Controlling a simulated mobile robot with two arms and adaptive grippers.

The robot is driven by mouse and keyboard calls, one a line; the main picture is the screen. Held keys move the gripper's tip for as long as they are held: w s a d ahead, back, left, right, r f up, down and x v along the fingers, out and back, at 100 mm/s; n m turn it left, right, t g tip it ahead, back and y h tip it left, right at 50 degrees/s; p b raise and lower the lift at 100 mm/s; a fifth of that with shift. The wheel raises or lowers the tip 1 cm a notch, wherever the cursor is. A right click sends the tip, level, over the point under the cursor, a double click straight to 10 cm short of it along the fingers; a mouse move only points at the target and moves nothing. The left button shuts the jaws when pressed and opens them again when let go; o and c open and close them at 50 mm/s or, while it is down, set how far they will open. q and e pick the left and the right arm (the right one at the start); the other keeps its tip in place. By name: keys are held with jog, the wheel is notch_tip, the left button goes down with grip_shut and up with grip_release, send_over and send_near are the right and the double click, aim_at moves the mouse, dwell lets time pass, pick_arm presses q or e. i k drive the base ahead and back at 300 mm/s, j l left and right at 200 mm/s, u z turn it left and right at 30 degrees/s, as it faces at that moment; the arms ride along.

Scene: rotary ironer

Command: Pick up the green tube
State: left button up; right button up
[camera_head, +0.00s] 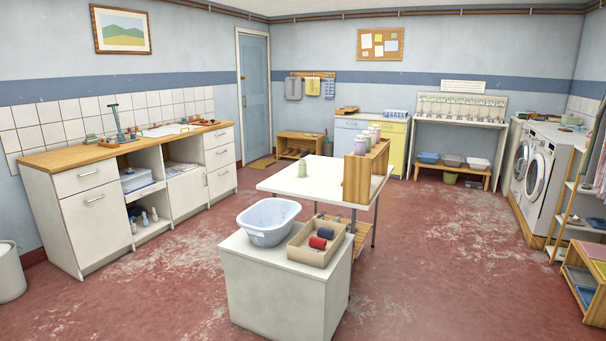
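Several small bottles or tubes (361,146) stand on top of a wooden shelf box (358,182) at the table's right side; the front one looks pale green, and others look pinkish or grey. At this size I cannot tell which of these is the green tube. Neither of my grippers is in view.
A white cabinet (282,282) stands in front of the table, with a pale blue basin (268,224) and a tray of red and dark blue rolls (314,253) on it. A long counter (125,150) lines the left wall; washing machines (536,175) stand right. Open red floor surrounds the table.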

aim_at(302, 169)
jog(key=i+j+u, duration=0.45)
jog(key=i, duration=0.45)
jog(key=i+j+u, duration=0.1)
jog(key=i+u, duration=0.35)
jog(key=i, duration=0.5)
jog(key=i+l+u, duration=0.25)
jog(key=i+u, duration=0.2)
jog(key=i, duration=0.5)
jog(key=i+j+u, duration=0.15)
jog(key=i+u, duration=0.15)
jog(key=i, duration=0.55)
jog(key=i+u, duration=0.3)
jog(key=i, duration=0.6)
jog(key=i+l+z, duration=0.25)
jog(key=z, duration=0.25)
jog(key=i+z, duration=0.95)
jog(key=i+j+z, duration=0.25)
jog(key=z, duration=0.25)
jog(key=i+l+z, duration=0.1)
jog(key=i+z, duration=0.7)
jog(key=i+j+z, duration=0.15)
jog(key=i+z, duration=0.25)
jog(key=i+j+z, duration=0.25)
jog(key=z, duration=0.15)
jog(key=i+j+z, duration=0.4)
